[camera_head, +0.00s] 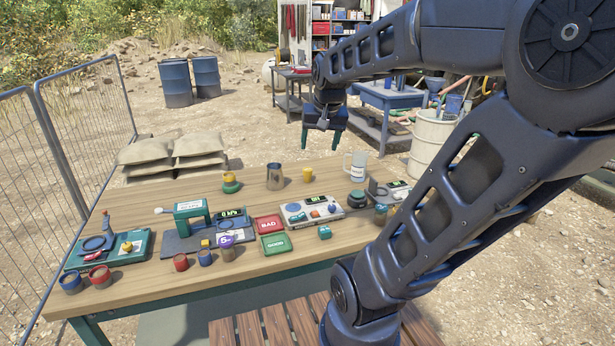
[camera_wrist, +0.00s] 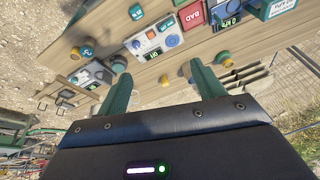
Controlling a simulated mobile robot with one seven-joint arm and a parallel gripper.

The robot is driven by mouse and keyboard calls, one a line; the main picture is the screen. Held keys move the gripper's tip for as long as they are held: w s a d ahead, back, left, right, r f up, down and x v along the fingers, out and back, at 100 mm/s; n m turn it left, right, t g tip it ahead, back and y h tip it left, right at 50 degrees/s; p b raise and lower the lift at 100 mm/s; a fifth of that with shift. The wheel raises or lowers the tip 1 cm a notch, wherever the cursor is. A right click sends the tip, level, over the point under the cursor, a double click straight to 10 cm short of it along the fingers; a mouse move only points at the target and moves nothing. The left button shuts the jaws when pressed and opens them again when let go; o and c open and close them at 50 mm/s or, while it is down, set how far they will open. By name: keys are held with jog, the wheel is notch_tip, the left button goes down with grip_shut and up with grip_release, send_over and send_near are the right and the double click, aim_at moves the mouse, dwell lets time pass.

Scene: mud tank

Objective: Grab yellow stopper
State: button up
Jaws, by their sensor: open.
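A small yellow stopper (camera_head: 307,174) stands on the wooden table (camera_head: 150,200) near its back edge, just right of a metal cup (camera_head: 275,177). In the wrist view the small yellow stopper (camera_wrist: 164,79) shows between my two green fingers, farther off than their tips. My gripper (camera_head: 323,138) is open and empty, pointing down, above and behind the stopper in the head view. Its fingers (camera_wrist: 160,78) are spread wide in the wrist view. Nothing touches the stopper.
A green-and-yellow piece (camera_head: 231,183) stands left of the cup, and a clear mug (camera_head: 356,166) stands to the right. Nearer are a grey instrument box (camera_head: 297,218), a red BAD tile (camera_head: 268,225) and a green GOOD tile (camera_head: 276,243). My arm covers the table's right side.

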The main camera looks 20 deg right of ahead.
jog(key=w+d+m, duration=0.2)
jog(key=w+m, duration=0.1)
jog(key=w, duration=0.9)
jog(key=m+g+h, duration=0.2)
jog(key=m+g, duration=0.2)
jog(key=m, duration=0.7)
send_over(307, 169)
jog(key=a, duration=0.2)
jog(key=f, duration=2.4)
jog(key=shift+s+f, duration=0.2)
jog(key=shift+s, duration=0.2)
jog(key=shift+w+d+f, duration=0.15)
jog(key=shift+f, duration=0.3)
jog(key=f, duration=0.3)
jog(key=d+f, duration=0.1)
jog(key=f, duration=0.1)
jog(key=shift+f, duration=0.15)
jog(key=shift+w+d+f, duration=0.1)
jog(key=shift+d+f, duration=0.1)
jog(key=shift+f, duration=0.6)
jog(key=shift+w+d+f, duration=0.1)
jog(key=shift+d+f, duration=0.1)
jog(key=shift+f, duration=0.6)
jog(key=shift+d+f, duration=0.2)
jog(key=shift+f, duration=0.6)
jog(key=c, duration=1.1)
